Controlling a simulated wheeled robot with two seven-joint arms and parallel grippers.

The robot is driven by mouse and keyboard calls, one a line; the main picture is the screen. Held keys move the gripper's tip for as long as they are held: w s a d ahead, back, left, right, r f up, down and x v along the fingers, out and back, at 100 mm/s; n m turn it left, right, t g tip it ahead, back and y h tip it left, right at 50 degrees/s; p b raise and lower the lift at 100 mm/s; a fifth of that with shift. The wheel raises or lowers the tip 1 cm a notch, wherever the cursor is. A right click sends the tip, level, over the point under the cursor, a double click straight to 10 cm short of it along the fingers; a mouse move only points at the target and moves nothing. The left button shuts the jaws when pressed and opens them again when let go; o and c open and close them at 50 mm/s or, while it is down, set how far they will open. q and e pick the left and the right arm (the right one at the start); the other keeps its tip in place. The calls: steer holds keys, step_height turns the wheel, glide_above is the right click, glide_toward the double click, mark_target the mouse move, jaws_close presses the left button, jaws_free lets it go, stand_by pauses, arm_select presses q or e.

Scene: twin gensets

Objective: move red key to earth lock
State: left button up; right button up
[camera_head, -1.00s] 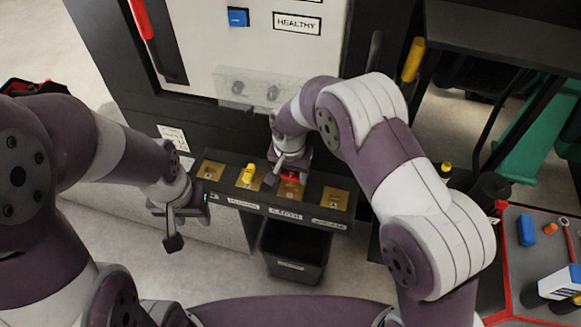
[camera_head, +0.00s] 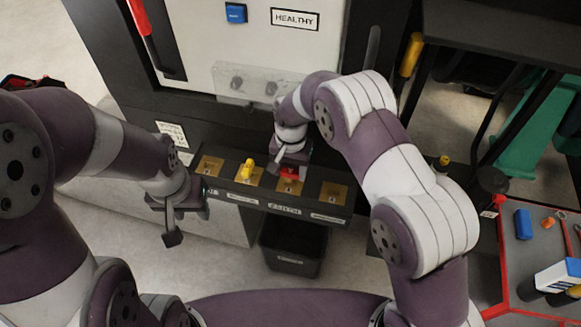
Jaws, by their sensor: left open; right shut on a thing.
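The red key (camera_head: 289,174) is at the third brass plate from the left, above the label that reads EARTH on the black shelf's front. My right gripper (camera_head: 284,163) is shut on the red key and covers part of it. I cannot tell how deep the key sits in the earth lock (camera_head: 288,187). My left gripper (camera_head: 172,222) is open and empty, left of the shelf and apart from it.
A yellow key (camera_head: 247,169) stands in the second plate. The fourth plate (camera_head: 333,193) is empty. A black bin (camera_head: 293,250) is under the shelf. A clear cover (camera_head: 250,83) juts from the cabinet above. A red-edged tray (camera_head: 535,255) with tools lies at the right.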

steer(key=shift+f+b, duration=0.7)
steer(key=shift+f, duration=0.35)
steer(key=shift+f, duration=0.1)
steer(key=shift+s, duration=0.1)
steer(key=o, duration=1.2)
